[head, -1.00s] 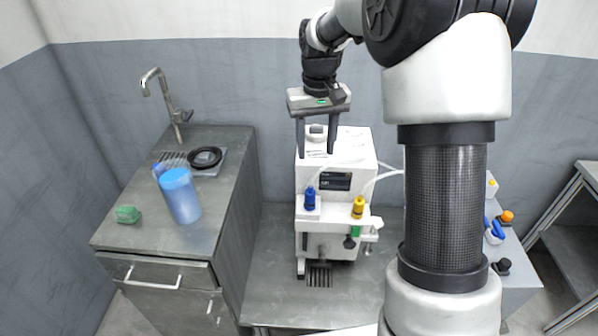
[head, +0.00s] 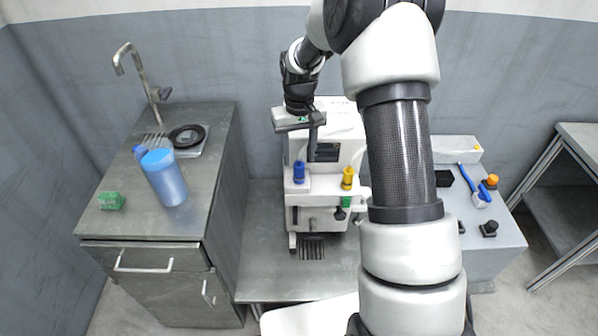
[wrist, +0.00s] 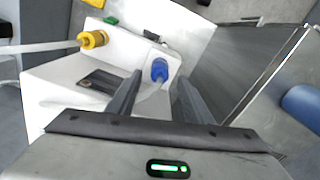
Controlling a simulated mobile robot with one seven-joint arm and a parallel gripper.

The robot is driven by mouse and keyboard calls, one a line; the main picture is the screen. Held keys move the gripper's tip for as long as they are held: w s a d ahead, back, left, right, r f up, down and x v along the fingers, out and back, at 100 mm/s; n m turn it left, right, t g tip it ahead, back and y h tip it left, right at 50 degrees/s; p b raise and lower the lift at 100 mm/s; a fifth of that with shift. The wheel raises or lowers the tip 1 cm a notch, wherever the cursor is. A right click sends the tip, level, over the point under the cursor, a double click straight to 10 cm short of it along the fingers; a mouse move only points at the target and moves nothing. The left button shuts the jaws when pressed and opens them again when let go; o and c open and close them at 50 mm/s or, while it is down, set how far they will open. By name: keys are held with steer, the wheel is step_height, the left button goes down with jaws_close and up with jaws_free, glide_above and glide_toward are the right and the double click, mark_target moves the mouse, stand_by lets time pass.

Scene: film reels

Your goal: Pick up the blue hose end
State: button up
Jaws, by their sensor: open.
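The blue hose end (head: 299,172) stands upright on the left front ledge of the white machine (head: 327,195). In the wrist view the blue hose end (wrist: 159,69) shows just beyond my fingertips, roughly between their lines. My gripper (wrist: 158,85) is open and empty, its two fingers apart and pointing toward the blue hose end. In the head view my gripper (head: 298,150) hangs above and slightly behind the blue hose end. One finger is plain there and the other is hard to make out.
A yellow hose end (head: 347,178) stands right of the blue one, and a pale hose leads to it in the wrist view. A green part (head: 346,201) sits below it. A blue jar (head: 165,178) and green block (head: 111,201) stand on the left counter (head: 215,150).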

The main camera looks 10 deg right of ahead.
mark_target(299, 165)
step_height(299, 165, down, 5)
steer(key=shift+f+b, duration=0.15)
steer(key=shift+b, duration=0.2)
steer(key=c, duration=1.2)
